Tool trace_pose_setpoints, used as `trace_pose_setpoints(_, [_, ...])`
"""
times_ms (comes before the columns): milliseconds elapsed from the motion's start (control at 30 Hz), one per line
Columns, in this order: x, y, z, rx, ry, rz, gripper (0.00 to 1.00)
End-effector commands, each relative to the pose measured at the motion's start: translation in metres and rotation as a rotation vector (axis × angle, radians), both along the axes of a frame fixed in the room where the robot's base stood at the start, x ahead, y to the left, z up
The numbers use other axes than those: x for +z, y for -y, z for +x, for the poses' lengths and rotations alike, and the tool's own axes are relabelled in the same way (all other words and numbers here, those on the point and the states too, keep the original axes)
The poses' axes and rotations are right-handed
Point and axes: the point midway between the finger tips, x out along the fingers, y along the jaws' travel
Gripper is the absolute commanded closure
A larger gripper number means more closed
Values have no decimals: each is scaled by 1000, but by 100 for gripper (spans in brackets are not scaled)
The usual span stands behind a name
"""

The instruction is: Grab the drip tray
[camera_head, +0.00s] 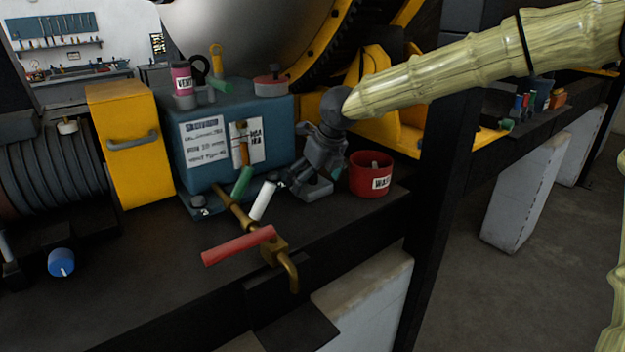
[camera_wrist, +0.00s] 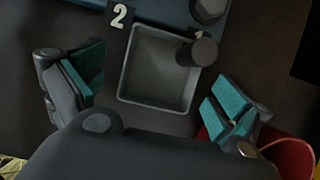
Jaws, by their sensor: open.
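The drip tray (camera_wrist: 128,62) is a small grey, square, open-topped tray in the wrist view, lying on the dark surface between my fingers. A dark round knob or spout end (camera_wrist: 204,52) overlaps its upper right corner. The tray's inside looks empty. In the head view, part of the tray (camera_head: 318,189) shows below my gripper (camera_head: 302,186), in front of the blue box. My gripper is open, with its teal-padded fingers on the left and right of the tray in the wrist view (camera_wrist: 157,92). I see no clear contact with the tray.
A red bin (camera_head: 369,178) stands close to the right of the tray. The blue box (camera_head: 240,130) is behind it. Left are a white handle (camera_head: 263,201), a green handle (camera_head: 243,181) and a brass pipe with a red lever (camera_head: 238,246). A "2" label (camera_wrist: 119,15) sits near the tray.

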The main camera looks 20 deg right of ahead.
Motion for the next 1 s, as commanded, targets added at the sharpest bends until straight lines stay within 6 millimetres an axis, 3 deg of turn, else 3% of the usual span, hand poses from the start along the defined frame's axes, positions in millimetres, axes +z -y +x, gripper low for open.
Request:
trace_pose_setpoints(267, [-4,0,1,-1,-1,0,0])
trace_pose_setpoints(600, [-4,0,1,-1,-2,0,55])
trace_pose_setpoints(867, [-4,0,1,-1,-2,0,56])
trace_pose_setpoints(1000, [7,1,1,-4,-1,2,56])
